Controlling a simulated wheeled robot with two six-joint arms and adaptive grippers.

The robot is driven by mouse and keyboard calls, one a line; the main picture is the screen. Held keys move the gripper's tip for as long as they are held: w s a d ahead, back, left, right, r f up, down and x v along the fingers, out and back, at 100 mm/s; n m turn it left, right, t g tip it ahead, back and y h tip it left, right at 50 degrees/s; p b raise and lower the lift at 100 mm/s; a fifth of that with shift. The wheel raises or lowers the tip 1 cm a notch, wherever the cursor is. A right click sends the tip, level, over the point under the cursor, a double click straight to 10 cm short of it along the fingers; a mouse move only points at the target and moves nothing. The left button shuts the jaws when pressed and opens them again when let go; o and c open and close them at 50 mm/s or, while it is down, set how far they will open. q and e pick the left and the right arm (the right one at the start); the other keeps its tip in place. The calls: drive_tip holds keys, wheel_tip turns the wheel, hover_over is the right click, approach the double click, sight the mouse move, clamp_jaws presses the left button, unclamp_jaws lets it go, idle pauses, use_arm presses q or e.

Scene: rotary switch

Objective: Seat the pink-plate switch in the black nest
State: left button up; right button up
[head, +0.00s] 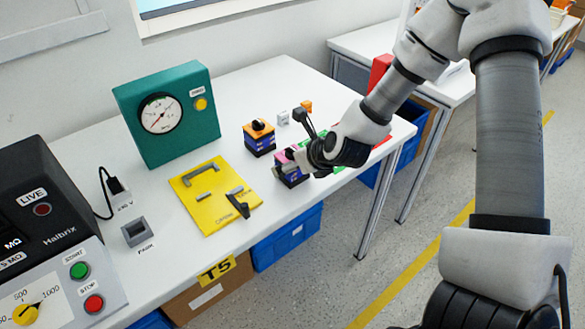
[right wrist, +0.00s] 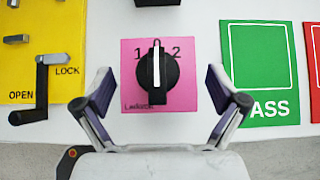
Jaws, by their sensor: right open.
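The pink-plate switch (head: 291,176) stands upright on the table at the front, right of the yellow fixture plate. In the right wrist view its square pink plate (right wrist: 186,103) carries a black knob with a white pointer (right wrist: 156,68) pointing up, between 1 and 2. My right gripper (right wrist: 158,88) is open, its fingers on either side of the pink plate; contact cannot be told. In the head view my right gripper (head: 301,156) partly hides the switch. My left gripper is not in view.
An orange-topped switch (head: 258,138) stands behind the pink one. A green pass field (right wrist: 260,75) lies right of it. A teal gauge box (head: 168,115), a grey PARK holder (head: 137,231) and a black tester (head: 45,240) stand left. The table's front edge is close.

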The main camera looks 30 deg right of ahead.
drive_tip(key=shift+w+a+f, duration=0.1)
drive_tip(key=shift+w+f, duration=0.2)
drive_tip(key=shift+w, duration=0.05)
drive_tip(key=shift+s, duration=0.1)
drive_tip(key=c, duration=1.4)
drive_tip(key=shift+r, duration=0.1)
